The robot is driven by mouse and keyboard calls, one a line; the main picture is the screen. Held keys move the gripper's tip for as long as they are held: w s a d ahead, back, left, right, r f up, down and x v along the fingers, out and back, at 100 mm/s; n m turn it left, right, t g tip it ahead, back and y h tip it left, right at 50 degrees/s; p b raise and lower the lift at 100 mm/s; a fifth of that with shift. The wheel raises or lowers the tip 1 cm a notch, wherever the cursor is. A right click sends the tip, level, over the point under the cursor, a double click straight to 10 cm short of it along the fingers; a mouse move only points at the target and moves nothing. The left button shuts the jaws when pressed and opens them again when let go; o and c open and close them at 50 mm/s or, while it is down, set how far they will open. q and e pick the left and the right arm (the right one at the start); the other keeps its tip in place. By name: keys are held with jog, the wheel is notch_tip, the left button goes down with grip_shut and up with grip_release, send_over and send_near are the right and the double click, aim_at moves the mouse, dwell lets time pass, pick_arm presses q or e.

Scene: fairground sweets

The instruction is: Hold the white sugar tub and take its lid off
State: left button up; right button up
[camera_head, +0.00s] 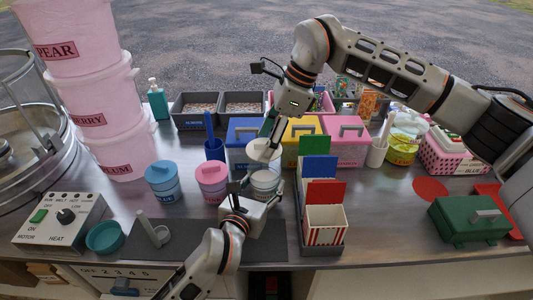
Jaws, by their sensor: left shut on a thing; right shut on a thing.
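The white sugar tub (264,184) stands near the middle of the counter, on or just behind the dark mat. My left gripper (257,190) is shut on it from the front, a finger on either side. My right gripper (266,140) comes down from above and is shut on the white lid (263,154). The lid is above the tub and looks lifted off its rim. The fingers partly hide both lid and tub.
A blue tub (162,184) and a pink tub (212,180) stand left of the white tub. A rack (318,240) with coloured cards and a striped box is close on the right. Blue, yellow and pink boxes (346,150) stand behind. The dark mat (190,245) has free room.

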pick_arm(q)
jog(key=shift+r, duration=0.15)
pick_arm(e)
jog(key=shift+r, duration=4.2)
pick_arm(q)
jog(key=shift+f+b, duration=0.4)
jog(key=shift+f, duration=0.15)
pick_arm(e)
jog(key=shift+f, duration=0.55)
